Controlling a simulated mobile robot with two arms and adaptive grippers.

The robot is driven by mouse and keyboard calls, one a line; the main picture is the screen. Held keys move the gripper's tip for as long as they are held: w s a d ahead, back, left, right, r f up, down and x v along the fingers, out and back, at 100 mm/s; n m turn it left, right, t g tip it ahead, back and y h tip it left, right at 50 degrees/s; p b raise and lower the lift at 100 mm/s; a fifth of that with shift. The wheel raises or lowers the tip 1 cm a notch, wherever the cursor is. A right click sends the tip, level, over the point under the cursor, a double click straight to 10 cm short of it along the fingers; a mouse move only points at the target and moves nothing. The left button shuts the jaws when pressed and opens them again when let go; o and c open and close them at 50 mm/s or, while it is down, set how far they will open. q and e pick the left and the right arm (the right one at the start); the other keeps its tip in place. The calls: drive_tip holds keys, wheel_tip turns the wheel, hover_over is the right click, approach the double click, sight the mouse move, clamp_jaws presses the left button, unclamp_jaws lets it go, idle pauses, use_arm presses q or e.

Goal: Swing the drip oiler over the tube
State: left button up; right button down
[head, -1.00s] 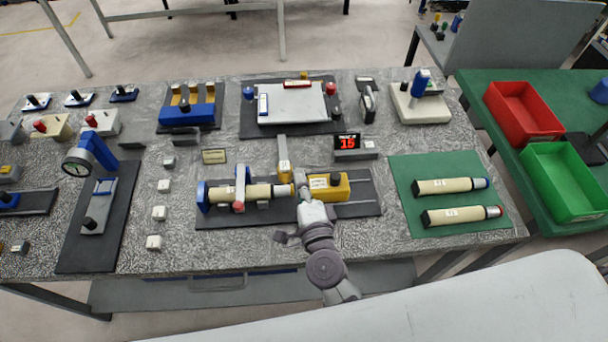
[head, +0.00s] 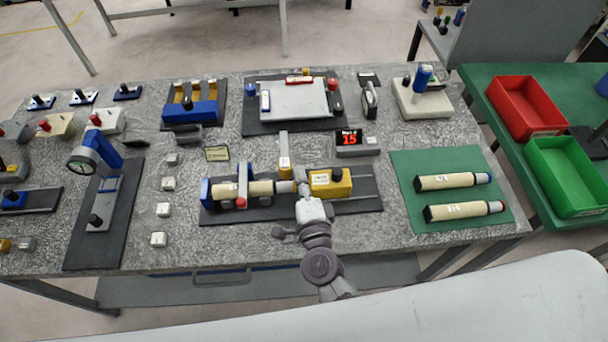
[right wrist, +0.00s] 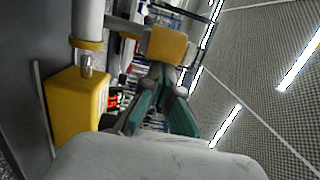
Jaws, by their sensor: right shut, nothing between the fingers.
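The cream tube (head: 262,189) lies level in a dark-based fixture, under a clamp with a red knob; its metal tip faces a yellow block (head: 340,187). What looks like the drip oiler (head: 284,157), a grey bar with a yellow band, points away behind the tube's tip end. My right gripper (head: 302,186) is shut and empty, between the tube's tip and the yellow block. In the right wrist view its teal fingers (right wrist: 164,72) come together close to the oiler's yellow band (right wrist: 167,45); I cannot tell whether they touch. My left gripper is out of view.
A display (head: 349,137) reading 15 stands behind the yellow block. Two tubes lie on a green mat (head: 405,170) at right. Small grey blocks stand left of the fixture.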

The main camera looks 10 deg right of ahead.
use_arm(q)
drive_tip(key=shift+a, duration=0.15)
use_arm(e)
drive_tip(key=shift+s+a+f+y, duration=0.1)
drive_tip(key=shift+s+a+y, duration=0.1)
drive_tip(key=shift+a, duration=0.2)
drive_tip(key=shift+s+a+f+y, duration=0.1)
drive_tip(key=shift+a+y, duration=0.1)
drive_tip(key=shift+a, duration=0.2)
drive_tip(key=shift+s, duration=0.15)
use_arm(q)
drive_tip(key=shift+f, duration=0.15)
use_arm(e)
drive_tip(key=s+d, duration=0.2)
drive_tip(key=s, duration=0.9)
drive_tip(key=shift+r+h, duration=0.15)
drive_tip(key=shift+h, duration=0.25)
drive_tip(key=shift+d, duration=0.15)
